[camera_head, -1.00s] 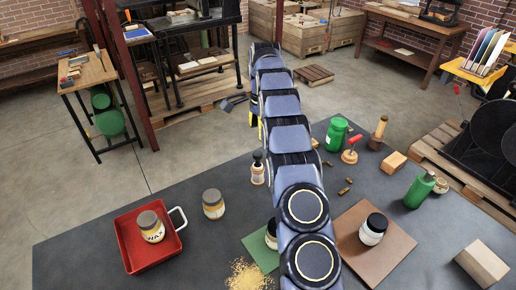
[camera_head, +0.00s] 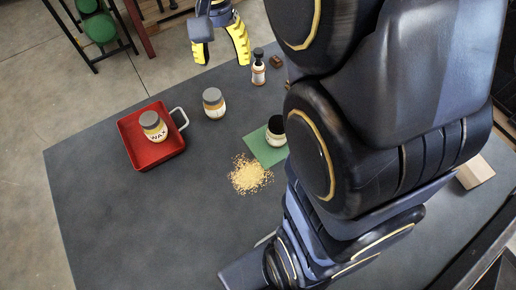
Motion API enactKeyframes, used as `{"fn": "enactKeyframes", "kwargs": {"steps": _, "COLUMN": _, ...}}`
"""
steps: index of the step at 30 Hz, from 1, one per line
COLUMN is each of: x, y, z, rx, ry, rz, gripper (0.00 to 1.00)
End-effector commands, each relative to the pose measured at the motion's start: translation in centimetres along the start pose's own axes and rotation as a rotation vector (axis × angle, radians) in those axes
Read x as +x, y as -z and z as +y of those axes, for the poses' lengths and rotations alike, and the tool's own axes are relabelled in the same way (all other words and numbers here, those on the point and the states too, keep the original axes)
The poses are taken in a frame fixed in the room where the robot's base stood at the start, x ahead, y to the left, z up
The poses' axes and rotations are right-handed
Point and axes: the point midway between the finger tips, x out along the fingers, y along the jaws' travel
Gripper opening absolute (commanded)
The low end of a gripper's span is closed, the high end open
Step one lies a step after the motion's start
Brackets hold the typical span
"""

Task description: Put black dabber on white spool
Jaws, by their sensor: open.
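My gripper (camera_head: 220,46) hangs at the top of the head view, just beyond the table's far left edge. Its two yellow fingers are spread, with nothing between them. I cannot make out the black dabber or the white spool now; my arm covers the middle and right of the table. A small bottle with a black top (camera_head: 258,68) stands to the right of my gripper, apart from it.
A red tray (camera_head: 178,146) holds a wax jar (camera_head: 153,127). A grey-lidded jar (camera_head: 213,103) stands beside it. A black-lidded jar (camera_head: 276,134) stands on a green sheet (camera_head: 265,155) near yellow grains (camera_head: 249,175). The table's front left is clear.

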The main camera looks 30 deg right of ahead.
Motion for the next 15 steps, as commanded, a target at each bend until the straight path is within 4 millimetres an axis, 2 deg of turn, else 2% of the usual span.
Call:
{"fn": "enactKeyframes", "kwargs": {"steps": 1, "x": 0.0, "y": -2.8, "z": 0.7, "rx": -0.082, "ry": -0.004, "rz": -0.003, "gripper": 0.49}}
{"fn": "enactKeyframes", "kwargs": {"steps": 6, "x": 1.5, "y": -10.7, "z": 3.4, "rx": -0.354, "ry": -0.019, "rz": -0.019, "gripper": 0.49}}
{"fn": "enactKeyframes", "kwargs": {"steps": 9, "x": 2.7, "y": -14.2, "z": 5.2, "rx": -0.49, "ry": -0.029, "rz": -0.02, "gripper": 0.49}}
{"fn": "enactKeyframes", "kwargs": {"steps": 12, "x": 3.8, "y": -16.5, "z": 6.5, "rx": -0.588, "ry": -0.037, "rz": -0.02, "gripper": 0.49}}
{"fn": "enactKeyframes", "kwargs": {"steps": 15, "x": 4.6, "y": -17.8, "z": 7.3, "rx": -0.65, "ry": -0.04, "rz": -0.022, "gripper": 0.49}}
